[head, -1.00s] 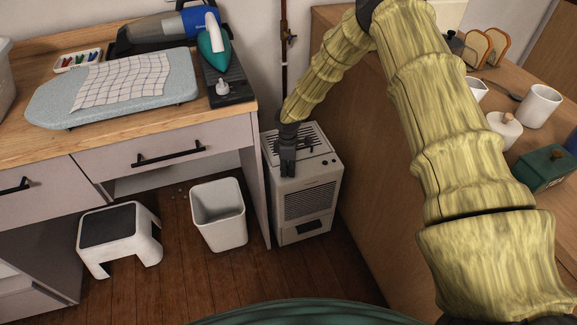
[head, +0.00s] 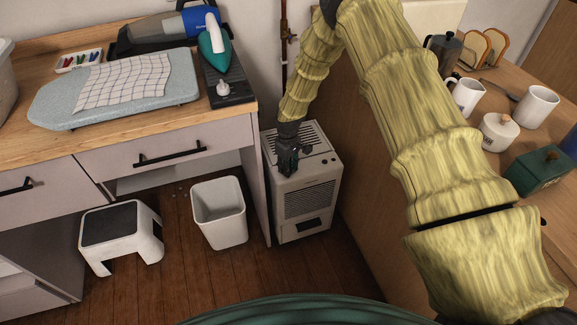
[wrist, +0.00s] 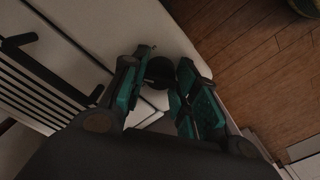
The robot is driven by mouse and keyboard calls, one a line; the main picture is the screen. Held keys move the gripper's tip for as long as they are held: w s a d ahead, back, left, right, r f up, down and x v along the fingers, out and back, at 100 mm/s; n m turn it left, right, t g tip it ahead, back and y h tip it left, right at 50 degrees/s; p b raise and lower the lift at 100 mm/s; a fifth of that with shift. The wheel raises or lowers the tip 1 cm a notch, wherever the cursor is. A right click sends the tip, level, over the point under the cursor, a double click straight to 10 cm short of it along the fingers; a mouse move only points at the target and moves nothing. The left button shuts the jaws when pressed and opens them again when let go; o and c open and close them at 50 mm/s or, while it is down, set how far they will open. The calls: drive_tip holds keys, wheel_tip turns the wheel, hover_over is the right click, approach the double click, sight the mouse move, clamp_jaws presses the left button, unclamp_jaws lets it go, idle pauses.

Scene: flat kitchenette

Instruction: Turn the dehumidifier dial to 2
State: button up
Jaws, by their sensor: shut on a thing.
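The dehumidifier (head: 308,195) is a pale box on the floor between the drawer unit and the wooden counter side, with a slatted grille on its front. My gripper (head: 287,170) is at the left part of its top front edge, pointing down. In the wrist view my gripper (wrist: 163,85) has its two teal-padded fingers closed around a dark round dial (wrist: 160,72) on the pale top. The fingers hide part of the dial. No numbers or pointer mark can be read.
A white bin (head: 219,213) and a white step stool (head: 121,237) with a dark top stand on the wooden floor to the left. The drawer unit (head: 160,150) is close on the left. The wooden counter side (head: 375,190) is close on the right.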

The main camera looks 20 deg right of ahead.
drive_tip(key=shift+w, duration=0.1)
idle(0.3)
drive_tip(key=o, duration=1)
drive_tip(key=shift+o, duration=0.2)
wheel_tip(320, 180, up, 12)
